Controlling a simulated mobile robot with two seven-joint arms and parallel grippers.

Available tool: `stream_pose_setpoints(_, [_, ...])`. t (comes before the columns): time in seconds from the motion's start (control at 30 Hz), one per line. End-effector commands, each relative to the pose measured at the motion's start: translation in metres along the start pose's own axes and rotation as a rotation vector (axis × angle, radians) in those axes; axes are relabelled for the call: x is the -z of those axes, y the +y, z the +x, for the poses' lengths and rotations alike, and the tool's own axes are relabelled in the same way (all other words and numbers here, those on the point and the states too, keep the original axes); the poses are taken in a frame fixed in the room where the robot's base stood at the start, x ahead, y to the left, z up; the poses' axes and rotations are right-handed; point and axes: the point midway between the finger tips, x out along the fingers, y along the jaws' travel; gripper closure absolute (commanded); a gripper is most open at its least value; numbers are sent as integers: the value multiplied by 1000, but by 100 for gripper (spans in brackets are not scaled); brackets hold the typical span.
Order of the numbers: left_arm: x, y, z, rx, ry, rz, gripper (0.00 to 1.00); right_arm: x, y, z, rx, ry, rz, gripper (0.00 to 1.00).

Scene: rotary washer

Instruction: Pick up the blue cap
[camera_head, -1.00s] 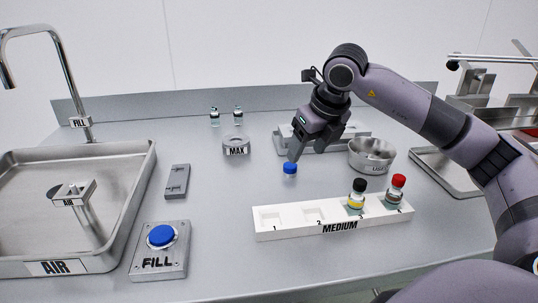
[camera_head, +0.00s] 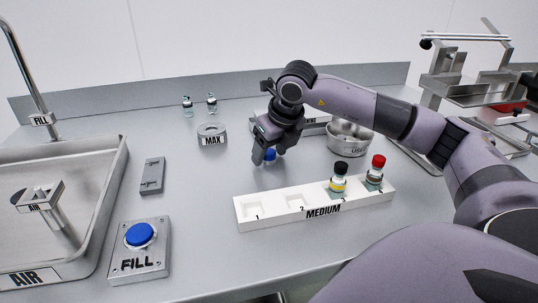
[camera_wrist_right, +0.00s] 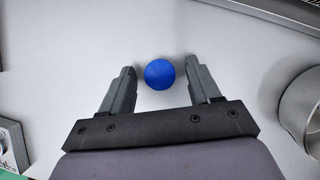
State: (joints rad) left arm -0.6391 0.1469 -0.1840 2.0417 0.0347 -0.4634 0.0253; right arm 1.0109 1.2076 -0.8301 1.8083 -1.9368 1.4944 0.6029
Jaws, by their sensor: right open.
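The blue cap (camera_head: 270,155) rests on the grey worktop behind the white MEDIUM rack. My right gripper (camera_head: 268,158) is down at the cap and partly covers it in the head view. My left gripper is not in view.
The MEDIUM rack (camera_head: 270,209) holds a black-capped vial (camera_head: 339,180) and a red-capped vial (camera_head: 375,174). A metal USED bowl (camera_head: 348,138) stands right of the gripper. A MAX ring (camera_head: 212,134), a FILL button (camera_head: 139,236) and a sink (camera_head: 75,150) are at left.

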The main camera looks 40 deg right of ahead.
Motion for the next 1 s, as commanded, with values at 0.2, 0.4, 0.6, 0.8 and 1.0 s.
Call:
stream_pose_setpoints(0.2, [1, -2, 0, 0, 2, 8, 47, 0, 0, 0, 0, 0, 0, 90])
stream_pose_setpoints(0.4, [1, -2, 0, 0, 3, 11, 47, 0, 0, 0, 0, 0, 0, 94])
stream_pose_setpoints(0.6, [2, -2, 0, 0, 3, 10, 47, -1, 0, -2, 0, -1, 0, 94])
stream_pose_setpoints(0.8, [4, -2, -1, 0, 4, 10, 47, -6, 0, -14, 0, -2, 1, 94])
stream_pose_setpoints(1.0, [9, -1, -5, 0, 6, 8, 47, -22, 0, -49, -2, -5, 0, 94])
